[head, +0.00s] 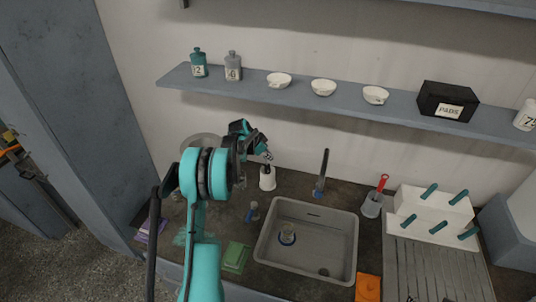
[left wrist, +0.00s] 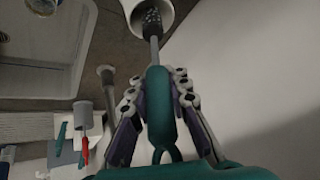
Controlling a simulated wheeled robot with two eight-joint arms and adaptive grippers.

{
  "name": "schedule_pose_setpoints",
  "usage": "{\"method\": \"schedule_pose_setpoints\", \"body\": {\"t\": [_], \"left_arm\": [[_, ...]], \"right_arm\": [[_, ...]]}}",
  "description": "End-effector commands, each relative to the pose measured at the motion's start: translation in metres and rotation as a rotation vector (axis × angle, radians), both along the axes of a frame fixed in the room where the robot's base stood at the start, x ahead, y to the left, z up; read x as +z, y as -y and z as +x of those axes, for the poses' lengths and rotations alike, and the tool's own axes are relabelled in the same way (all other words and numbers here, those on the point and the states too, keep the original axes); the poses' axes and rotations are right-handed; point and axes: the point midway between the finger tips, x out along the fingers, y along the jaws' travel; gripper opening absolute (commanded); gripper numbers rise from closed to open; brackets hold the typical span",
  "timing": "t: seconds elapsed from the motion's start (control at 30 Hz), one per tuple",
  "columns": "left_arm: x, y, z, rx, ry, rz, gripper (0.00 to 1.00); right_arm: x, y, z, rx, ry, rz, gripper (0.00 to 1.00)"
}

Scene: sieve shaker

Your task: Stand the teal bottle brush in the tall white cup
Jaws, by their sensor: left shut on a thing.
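My left gripper (head: 262,152) is just above the tall white cup (head: 267,181), which stands on the counter behind the sink. In the left wrist view the gripper (left wrist: 157,97) is shut on the teal handle of the bottle brush (left wrist: 158,112). The brush's grey stem and dark bristle head point away from the gripper to the mouth of the white cup (left wrist: 167,12). The bristles overlap the cup's opening; how deep they sit is hard to tell. In the head view the brush is mostly hidden by the gripper. My right gripper is not in view.
The sink (head: 275,246) with a clear vessel (head: 287,236) is in front. A tap (head: 322,172) stands right of the cup. Farther right are a grey holder (head: 371,207) with a red-handled tool and a white peg rack (head: 437,207). A shelf (head: 300,98) runs above.

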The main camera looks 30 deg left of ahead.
Motion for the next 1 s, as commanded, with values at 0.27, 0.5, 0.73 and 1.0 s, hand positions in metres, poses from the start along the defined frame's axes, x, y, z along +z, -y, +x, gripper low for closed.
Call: {"method": "schedule_pose_setpoints", "body": {"t": [0.27, 0.5, 0.73, 1.0], "left_arm": [[-0.025, -0.001, 0.006, 0.0, 0.0, 0.0, 0.0], [-0.036, -0.002, 0.009, 0.0, 0.0, 0.0, 0.0], [-0.038, -0.002, 0.009, 0.0, 0.0, 0.0, 0.0], [-0.038, -0.002, 0.009, 0.0, 0.0, 0.0, 0.36]], "right_arm": [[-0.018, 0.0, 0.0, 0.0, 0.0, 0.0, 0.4], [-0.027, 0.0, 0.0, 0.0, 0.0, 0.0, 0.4], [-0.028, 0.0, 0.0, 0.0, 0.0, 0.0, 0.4], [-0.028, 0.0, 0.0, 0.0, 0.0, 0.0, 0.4]]}}
